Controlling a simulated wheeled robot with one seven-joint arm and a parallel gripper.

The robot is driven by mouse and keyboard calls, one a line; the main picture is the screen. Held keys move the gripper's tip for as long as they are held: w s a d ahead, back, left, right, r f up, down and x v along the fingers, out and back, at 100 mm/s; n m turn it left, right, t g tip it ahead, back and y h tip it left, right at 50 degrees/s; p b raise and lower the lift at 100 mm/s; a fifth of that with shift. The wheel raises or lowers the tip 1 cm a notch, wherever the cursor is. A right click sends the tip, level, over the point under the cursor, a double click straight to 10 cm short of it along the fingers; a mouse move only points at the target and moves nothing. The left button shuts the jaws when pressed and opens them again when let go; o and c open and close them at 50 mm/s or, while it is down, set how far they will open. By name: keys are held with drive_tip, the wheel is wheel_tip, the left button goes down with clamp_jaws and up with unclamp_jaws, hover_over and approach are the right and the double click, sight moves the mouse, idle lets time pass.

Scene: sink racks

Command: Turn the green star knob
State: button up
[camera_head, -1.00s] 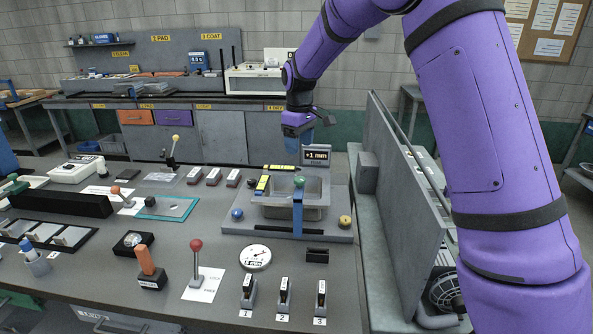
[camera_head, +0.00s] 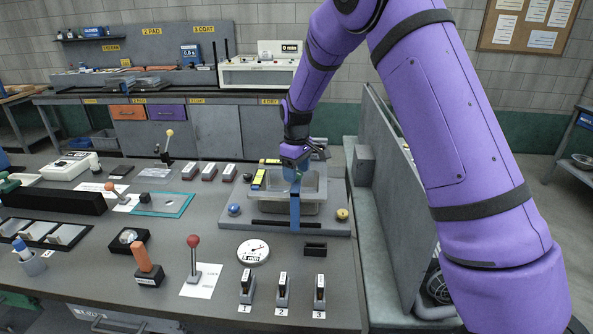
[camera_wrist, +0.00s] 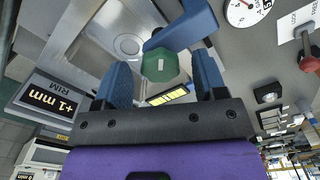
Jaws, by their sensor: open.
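The green star knob (camera_wrist: 160,65) shows in the wrist view at the end of a blue arm (camera_wrist: 184,27), between my gripper's two fingertips. In the head view the blue arm (camera_head: 295,208) stands upright at the front of the grey basin (camera_head: 312,190), and the knob is mostly hidden behind my gripper (camera_head: 293,170). My gripper (camera_wrist: 163,75) is open, with one blue finger on each side of the knob. I cannot tell whether either finger touches it.
The basin sits on a grey plate with a blue knob (camera_head: 234,209) and a yellow knob (camera_head: 342,214). A "+1 mm RIM" sign (camera_wrist: 49,104) stands close by. A dial gauge (camera_head: 253,251) and a red-ball lever (camera_head: 193,252) are in front and left.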

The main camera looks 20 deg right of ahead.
drive_tip(key=c, duration=0.9)
drive_tip(key=shift+c, duration=0.2)
drive_tip(key=shift+m, duration=0.3)
drive_tip(key=m, duration=0.4)
drive_tip(key=shift+m, duration=2.4)
drive_tip(key=o, duration=0.9)
